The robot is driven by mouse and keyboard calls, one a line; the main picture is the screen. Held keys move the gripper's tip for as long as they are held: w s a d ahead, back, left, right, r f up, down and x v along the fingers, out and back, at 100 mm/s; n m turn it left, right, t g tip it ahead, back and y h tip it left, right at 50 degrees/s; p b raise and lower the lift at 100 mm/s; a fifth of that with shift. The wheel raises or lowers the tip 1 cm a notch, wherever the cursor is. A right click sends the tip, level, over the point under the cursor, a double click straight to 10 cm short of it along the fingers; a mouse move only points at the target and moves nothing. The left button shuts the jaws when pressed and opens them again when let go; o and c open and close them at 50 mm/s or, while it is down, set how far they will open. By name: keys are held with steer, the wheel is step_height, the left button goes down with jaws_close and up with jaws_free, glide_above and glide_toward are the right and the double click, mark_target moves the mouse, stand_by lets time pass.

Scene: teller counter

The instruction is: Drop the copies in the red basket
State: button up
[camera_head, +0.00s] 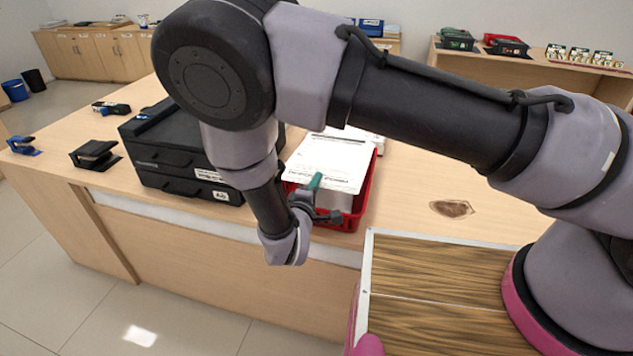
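The copies (331,160), white printed sheets, extend over the red basket (366,197) on the counter and cover much of its opening. They overhang its left side. My gripper (315,184) is at the near edge of the copies, above the basket's near side. A green fingertip lies on top of the sheets and the gripper appears shut on them. The other fingertip is hidden. White material shows inside the basket below the copies; I cannot tell what it is.
Black stacked drawers (178,160) stand left of the basket. A black hole punch (94,154) and a blue stapler-like item (22,145) lie farther left. A brown stain (451,208) marks the counter at right. A wood-patterned board (430,270) is at the front right.

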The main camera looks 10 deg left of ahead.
steer(key=o, duration=0.5)
steer(key=s+r, duration=0.1)
steer(key=s, duration=0.9)
steer(key=shift+s+a, duration=0.4)
steer(key=w+d+r+m+g+h, duration=0.2)
steer(key=w+d+r+m+g, duration=0.25)
steer(key=d+r, duration=0.3)
steer(key=w+d+r+m+g+h, duration=0.25)
steer(key=d+r+m+g, duration=0.2)
steer(key=d+r, duration=0.3)
steer(key=w+d+r+m+g+h, duration=0.2)
steer(key=w+d+r+m+g, duration=0.3)
steer(key=d, duration=0.3)
steer(key=s+d+r+m+t+y, duration=0.2)
steer(key=d+r, duration=0.5)
steer(key=r, duration=0.4)
steer(key=s+d+r+m+t+y, duration=0.2)
steer(key=s+d+r+m+y, duration=0.3)
steer(key=r, duration=0.5)
steer(key=s+d+y, duration=0.2)
steer(key=d, duration=0.1)
steer(key=shift+s+d+r+y, duration=0.25)
steer(key=shift+s+r+y, duration=0.05)
steer(key=shift+r+y, duration=0.1)
